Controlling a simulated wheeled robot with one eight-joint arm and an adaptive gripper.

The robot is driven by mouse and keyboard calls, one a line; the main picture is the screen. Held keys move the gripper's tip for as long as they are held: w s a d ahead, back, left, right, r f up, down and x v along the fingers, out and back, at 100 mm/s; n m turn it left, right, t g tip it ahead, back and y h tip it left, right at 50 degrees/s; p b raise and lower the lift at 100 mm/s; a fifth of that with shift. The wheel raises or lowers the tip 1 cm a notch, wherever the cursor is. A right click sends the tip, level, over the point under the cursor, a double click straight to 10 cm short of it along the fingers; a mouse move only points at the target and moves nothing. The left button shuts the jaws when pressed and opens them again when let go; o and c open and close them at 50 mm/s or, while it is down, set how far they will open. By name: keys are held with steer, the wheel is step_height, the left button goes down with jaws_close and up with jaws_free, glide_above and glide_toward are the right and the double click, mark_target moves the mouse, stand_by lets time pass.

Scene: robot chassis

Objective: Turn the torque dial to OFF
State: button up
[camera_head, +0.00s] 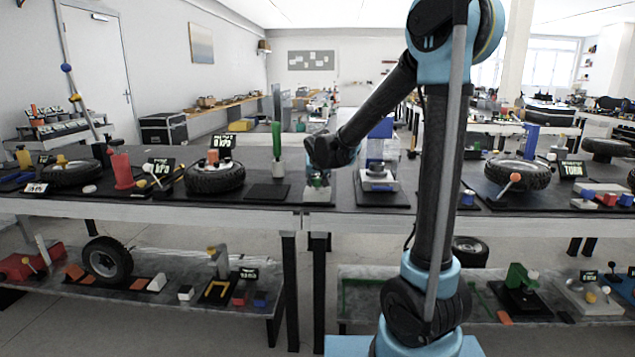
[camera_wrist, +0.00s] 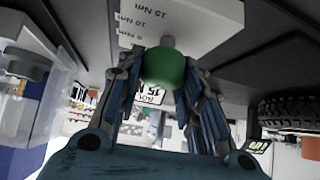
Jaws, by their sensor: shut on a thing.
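The torque dial shows in the wrist view as a rounded green knob (camera_wrist: 163,66) on a short grey stem. It meets a pale panel (camera_wrist: 205,25) marked 15 Nm, 10 Nm and a third, partly hidden value. My gripper (camera_wrist: 161,72) is shut on the green knob, one finger on each side. I see no OFF mark. In the head view my gripper (camera_head: 318,181) is low over the pale panel (camera_head: 319,196) on the bench; the knob is mostly hidden there.
A green-handled tool (camera_head: 277,145) in a white holder and a tyre (camera_head: 215,177) stand to the left. A blue-and-white device (camera_head: 378,176) stands close on the right. A larger tyre (camera_head: 518,172) is farther right. A dark pad (camera_head: 267,194) is empty.

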steer(key=shift+n+y, duration=0.4)
steer(key=shift+n, duration=0.1)
steer(key=o, duration=1.1)
steer(key=shift+c, duration=0.2)
steer(key=v, duration=1.1)
steer(key=shift+s+r, duration=0.2)
steer(key=shift+r, duration=0.1)
